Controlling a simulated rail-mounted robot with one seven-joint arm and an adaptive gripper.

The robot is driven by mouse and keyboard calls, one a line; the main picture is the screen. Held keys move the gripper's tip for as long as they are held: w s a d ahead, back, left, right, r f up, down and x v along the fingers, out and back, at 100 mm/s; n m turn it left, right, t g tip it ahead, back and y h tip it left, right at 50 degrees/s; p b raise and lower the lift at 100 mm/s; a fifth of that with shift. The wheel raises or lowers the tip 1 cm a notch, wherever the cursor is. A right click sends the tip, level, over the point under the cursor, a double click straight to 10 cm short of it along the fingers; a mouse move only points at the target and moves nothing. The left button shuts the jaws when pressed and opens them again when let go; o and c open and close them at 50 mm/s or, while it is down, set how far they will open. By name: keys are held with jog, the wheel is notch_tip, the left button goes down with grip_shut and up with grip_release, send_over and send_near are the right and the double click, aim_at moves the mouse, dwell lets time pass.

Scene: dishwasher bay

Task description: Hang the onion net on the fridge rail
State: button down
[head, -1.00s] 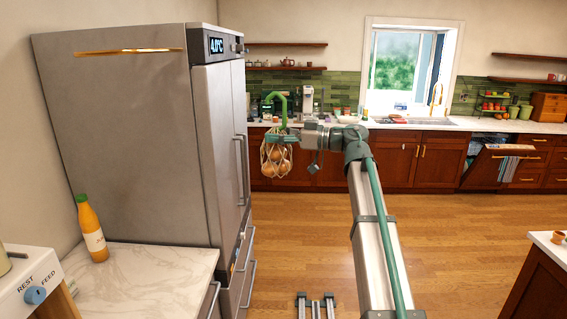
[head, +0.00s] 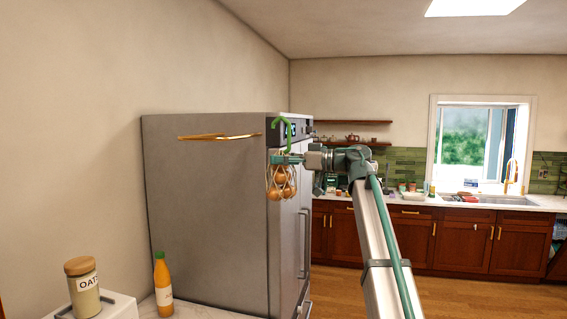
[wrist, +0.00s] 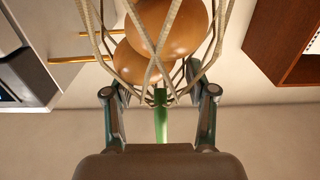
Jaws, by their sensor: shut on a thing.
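The onion net (head: 281,182) is a pale mesh with several brown onions and a green hook (head: 283,126) curving above it. My gripper (head: 283,159) is shut on it just below the hook, and the net hangs beneath. In the wrist view, the onions (wrist: 165,25) and net cords fill the top middle, with a green piece (wrist: 160,120) between the fingers. The fridge rail (head: 215,137) is a thin golden bar on the fridge's grey side, left of the hook and slightly lower than its top. The hook and rail are apart in the picture.
The grey fridge (head: 205,220) stands directly behind and left of the net. An orange bottle (head: 163,285) and an oats jar (head: 83,288) stand in front of it at lower left. Wooden cabinets (head: 410,235) line the far wall.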

jog(key=f+b+x, duration=0.2)
jog(key=f+x, duration=0.1)
jog(key=x, duration=1.2)
jog(key=shift+a+f, duration=0.15)
jog(key=shift+f, duration=0.25)
dwell(1.1)
jog(key=shift+w, duration=0.15)
jog(key=shift+c, duration=1.4)
grip_release()
jog(key=shift+f, duration=0.1)
